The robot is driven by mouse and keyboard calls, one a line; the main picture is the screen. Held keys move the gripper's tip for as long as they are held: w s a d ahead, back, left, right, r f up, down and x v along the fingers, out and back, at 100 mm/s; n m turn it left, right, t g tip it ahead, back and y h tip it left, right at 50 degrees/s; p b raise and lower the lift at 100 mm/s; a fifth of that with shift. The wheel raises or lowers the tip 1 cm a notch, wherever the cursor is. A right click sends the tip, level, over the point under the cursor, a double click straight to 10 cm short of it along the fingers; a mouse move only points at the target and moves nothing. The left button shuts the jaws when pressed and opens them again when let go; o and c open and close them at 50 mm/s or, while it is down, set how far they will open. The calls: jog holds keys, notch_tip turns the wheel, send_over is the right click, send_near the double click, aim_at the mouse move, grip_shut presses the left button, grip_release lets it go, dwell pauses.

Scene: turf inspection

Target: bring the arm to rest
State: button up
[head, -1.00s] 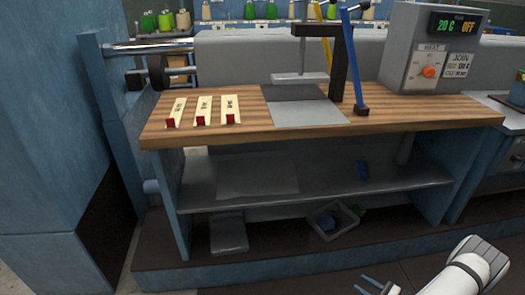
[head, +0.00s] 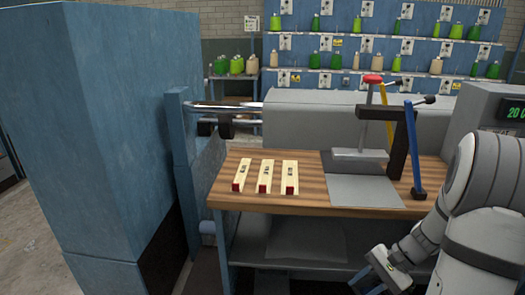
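My arm (head: 480,190) comes in from the right edge of the head view, folded, with its wrist hanging down in front of the workbench. My gripper (head: 366,283) is at the bottom of the view, right of the middle, low before the bench's front. Its blue fingers point down and left and are partly cut off by the lower edge. No object shows in it, but the gap between the fingers is not clear.
The wooden bench top (head: 320,196) carries three cream strips with red ends (head: 265,176), a grey plate (head: 362,191), a press stand (head: 397,145) and a control box (head: 497,110). A tall blue cabinet (head: 125,130) stands at left. Spool racks (head: 375,45) line the back.

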jog(key=s+a+r+n+t+h+p, duration=0.1)
jog(key=s+a+r+n+h+p, duration=0.1)
jog(key=r, duration=0.5)
jog(key=s+a+r+n+t+h+p, duration=0.1)
jog(key=s+a+r+n+h+p, duration=0.2)
jog(key=r, duration=0.5)
jog(key=s+a+r+n+t+h+p, duration=0.1)
jog(key=s+a+r+n+h+p, duration=0.2)
jog(key=r, duration=0.5)
jog(key=s+a+n+p, duration=0.1)
jog(key=s+a+n, duration=0.1)
jog(key=s, duration=0.1)
jog(key=shift+a+r+n, duration=0.15)
jog(key=shift+a+n, duration=0.15)
jog(key=shift+a, duration=0.1)
